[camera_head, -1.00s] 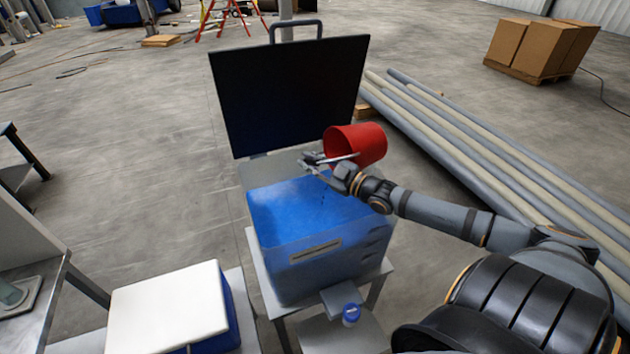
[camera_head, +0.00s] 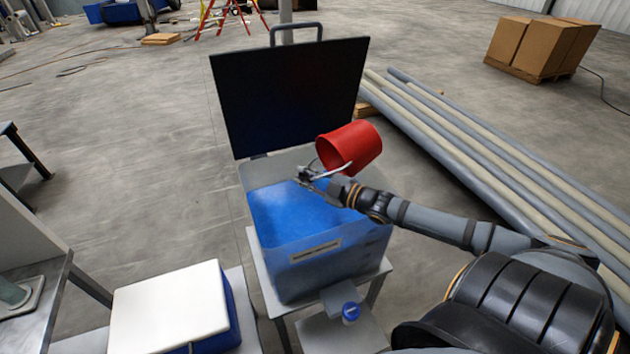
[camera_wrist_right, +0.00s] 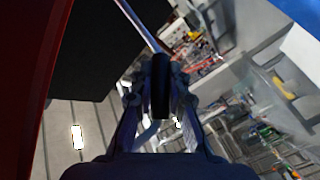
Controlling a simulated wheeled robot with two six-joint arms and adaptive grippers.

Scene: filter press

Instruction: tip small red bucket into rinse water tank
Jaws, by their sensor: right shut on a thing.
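The small red bucket (camera_head: 352,143) is tilted on its side above the back right of the rinse water tank (camera_head: 335,258), its mouth facing left and a little down. The tank is a translucent box with blue water (camera_head: 300,212) in it. My right gripper (camera_head: 308,174) is shut on the bucket's pale handle, over the tank. In the right wrist view the fingers (camera_wrist_right: 160,85) close around the handle, and a dark red part of the bucket (camera_wrist_right: 25,70) fills the left edge. My left gripper is not in view.
A dark upright panel (camera_head: 288,95) with a handle stands behind the tank. A white-lidded blue box (camera_head: 170,308) is at front left. A blue-capped container (camera_head: 350,312) stands in front of the tank. Long pipes (camera_head: 490,155) lie on the floor to the right.

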